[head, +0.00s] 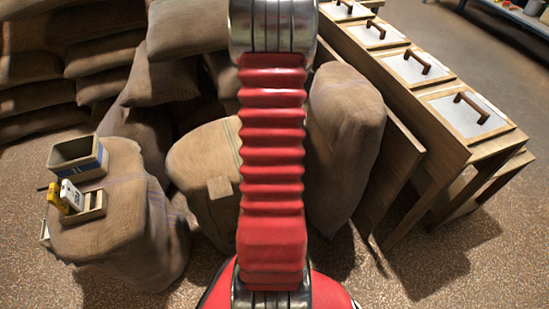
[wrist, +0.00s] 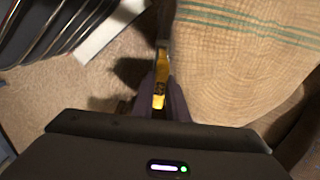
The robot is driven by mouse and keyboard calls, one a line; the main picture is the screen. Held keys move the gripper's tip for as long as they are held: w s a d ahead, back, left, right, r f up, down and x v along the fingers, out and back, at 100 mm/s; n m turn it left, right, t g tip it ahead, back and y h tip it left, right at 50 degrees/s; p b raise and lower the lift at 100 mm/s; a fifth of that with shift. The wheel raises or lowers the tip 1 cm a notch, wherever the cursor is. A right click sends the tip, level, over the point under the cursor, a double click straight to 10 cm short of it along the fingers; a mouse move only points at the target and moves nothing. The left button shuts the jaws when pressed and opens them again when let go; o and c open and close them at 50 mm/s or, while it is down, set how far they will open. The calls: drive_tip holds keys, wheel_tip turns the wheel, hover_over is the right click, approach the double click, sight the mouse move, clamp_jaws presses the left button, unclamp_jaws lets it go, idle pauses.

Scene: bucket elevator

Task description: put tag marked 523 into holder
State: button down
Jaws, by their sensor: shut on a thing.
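My gripper (wrist: 160,103) shows in the wrist view, its dark fingers shut on a narrow yellow thing (wrist: 158,101), seen nearly edge-on. It looks like a tag, but no number can be read on it. My gripper is out of sight in the head view. There, a small wooden holder (head: 97,208) stands on a sack top at the left. A white tag (head: 72,195) and a yellow tag (head: 57,198) lean at its left side. Their markings are too small to read, and whether they sit in the holder cannot be told.
An open box (head: 72,167) with a blue label stands on the same sack (head: 120,235), behind the holder. More sacks (head: 345,130) crowd the middle. A wooden bench with handled lids (head: 450,135) runs along the right. In the wrist view, a green-striped sack (wrist: 235,65) lies close at right.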

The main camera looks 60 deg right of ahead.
drive_tip(key=shift+f, duration=1.2)
idle(0.4)
drive_tip(key=c, duration=1.7)
unclamp_jaws()
drive_tip(key=shift+o, duration=0.2)
drive_tip(key=shift+r, duration=0.15)
wheel_tip(320, 180, up, 14)
drive_tip(key=shift+f, duration=0.25)
